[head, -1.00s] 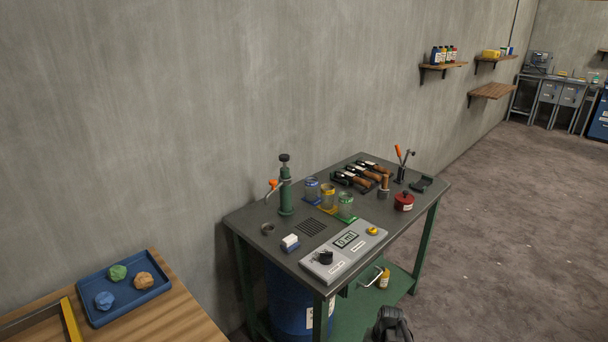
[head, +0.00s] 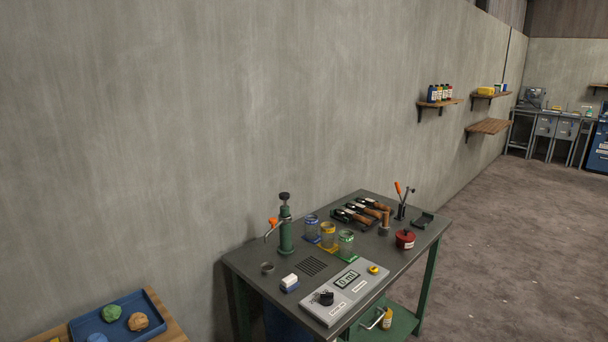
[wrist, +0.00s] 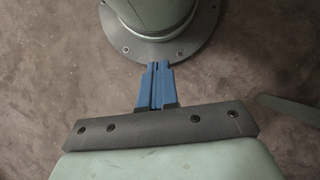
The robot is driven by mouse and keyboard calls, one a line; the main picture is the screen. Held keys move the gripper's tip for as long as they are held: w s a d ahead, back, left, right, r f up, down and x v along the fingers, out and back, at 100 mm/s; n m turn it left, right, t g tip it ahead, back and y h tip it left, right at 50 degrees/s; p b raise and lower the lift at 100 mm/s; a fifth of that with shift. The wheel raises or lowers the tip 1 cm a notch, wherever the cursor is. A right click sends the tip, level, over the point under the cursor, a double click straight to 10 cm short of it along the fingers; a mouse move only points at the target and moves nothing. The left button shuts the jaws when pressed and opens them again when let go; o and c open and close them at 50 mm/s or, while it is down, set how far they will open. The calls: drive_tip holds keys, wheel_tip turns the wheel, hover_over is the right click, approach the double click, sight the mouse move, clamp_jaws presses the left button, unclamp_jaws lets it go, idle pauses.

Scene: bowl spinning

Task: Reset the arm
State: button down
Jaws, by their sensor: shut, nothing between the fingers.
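My gripper (wrist: 156,68) shows in the wrist view with its two blue fingers pressed together and nothing between them. It points toward a round grey flange of my own body, over a brown floor (wrist: 60,75). No other object lies near the fingers in that view. In the head view my gripper is not visible.
A dark workbench (head: 275,248) stands at centre right, holding a green dispenser (head: 286,230), several jars, a grey "0 ml" panel (head: 345,290) and a red pot (head: 404,239). A blue tray (head: 82,325) with clay lumps sits lower left. The floor at right is clear.

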drive_tip(key=shift+s+f, duration=0.1)
drive_tip(key=shift+s, duration=1.05)
